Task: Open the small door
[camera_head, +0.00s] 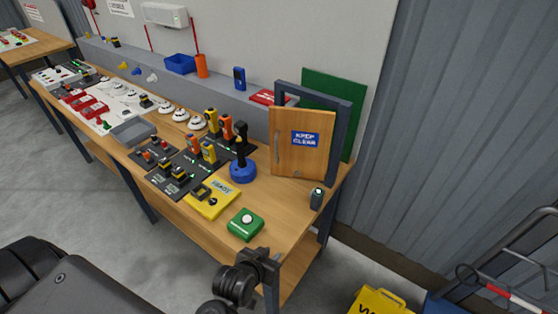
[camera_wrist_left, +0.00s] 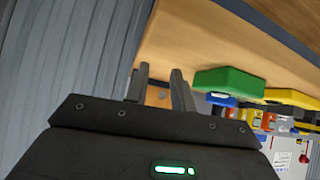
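The small door (camera_head: 300,158) is a light wooden panel with a blue "KEEP CLEAR" sign (camera_head: 305,139). It stands upright in a dark frame (camera_head: 343,130) at the right end of the workbench. A pale upright handle (camera_head: 277,147) is near its left edge. I cannot tell whether it is fully shut or slightly ajar. My left gripper (camera_head: 262,257) is near the bench's front corner, well below and in front of the door. In the left wrist view its fingers (camera_wrist_left: 160,70) are apart with nothing between them. My right gripper is not in view.
On the wooden bench (camera_head: 275,225), a green button box (camera_head: 246,223), yellow box (camera_head: 211,198), blue-based joystick (camera_head: 242,170) and small dark device (camera_head: 317,197) stand before the door. A green board (camera_head: 345,100) stands behind the frame. A yellow sign (camera_head: 380,301) is on the floor.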

